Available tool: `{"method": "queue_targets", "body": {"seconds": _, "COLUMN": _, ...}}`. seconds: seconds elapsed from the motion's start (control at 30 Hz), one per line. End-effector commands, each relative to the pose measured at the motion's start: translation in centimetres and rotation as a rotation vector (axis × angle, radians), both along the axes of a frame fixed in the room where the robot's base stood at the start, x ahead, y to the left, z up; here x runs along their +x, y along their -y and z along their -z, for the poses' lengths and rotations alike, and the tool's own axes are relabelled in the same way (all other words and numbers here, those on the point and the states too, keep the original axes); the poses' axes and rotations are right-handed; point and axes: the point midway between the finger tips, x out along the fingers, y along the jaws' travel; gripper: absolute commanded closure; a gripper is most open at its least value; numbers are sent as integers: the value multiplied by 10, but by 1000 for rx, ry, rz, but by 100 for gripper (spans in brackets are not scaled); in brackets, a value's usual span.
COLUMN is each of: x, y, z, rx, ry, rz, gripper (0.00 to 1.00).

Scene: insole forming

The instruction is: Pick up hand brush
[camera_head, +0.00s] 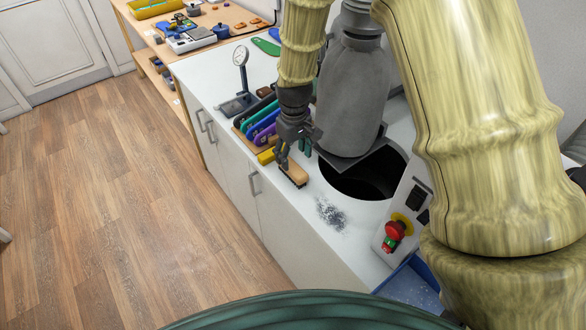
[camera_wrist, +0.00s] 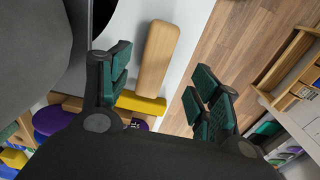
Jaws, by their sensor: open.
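My gripper (camera_head: 289,153) is open, above and close to the brush. In the wrist view my open gripper (camera_wrist: 160,88) has dark green finger pads on both sides of the brush. I cannot tell how far above it the pads are. My gripper hides part of the brush in the head view.
A rack of coloured pieces (camera_head: 262,122) stands just behind the brush. The dark opening (camera_head: 366,178) lies to its right, below a grey cylinder (camera_head: 352,95). Grey dust (camera_head: 330,213) lies in front. A red button (camera_head: 395,230) is at right. A gauge stand (camera_head: 240,75) stands behind.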

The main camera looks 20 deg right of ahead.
Motion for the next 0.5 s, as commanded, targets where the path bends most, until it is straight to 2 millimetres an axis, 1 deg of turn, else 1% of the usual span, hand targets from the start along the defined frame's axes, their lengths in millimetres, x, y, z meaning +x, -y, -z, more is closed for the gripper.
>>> {"method": "queue_targets", "body": {"seconds": 0.03, "x": 2, "y": 0, "z": 6, "rx": 0, "ry": -4, "rz": 0, "gripper": 38}}
{"method": "queue_targets", "body": {"seconds": 0.1, "x": 4, "y": 0, "z": 11, "rx": 0, "ry": -6, "rz": 1, "gripper": 38}}
{"method": "queue_targets", "body": {"seconds": 0.37, "x": 3, "y": 1, "z": 18, "rx": 0, "ry": -5, "rz": 3, "gripper": 38}}
{"method": "queue_targets", "body": {"seconds": 0.5, "x": 5, "y": 1, "z": 30, "rx": 0, "ry": -9, "rz": 2, "gripper": 38}}
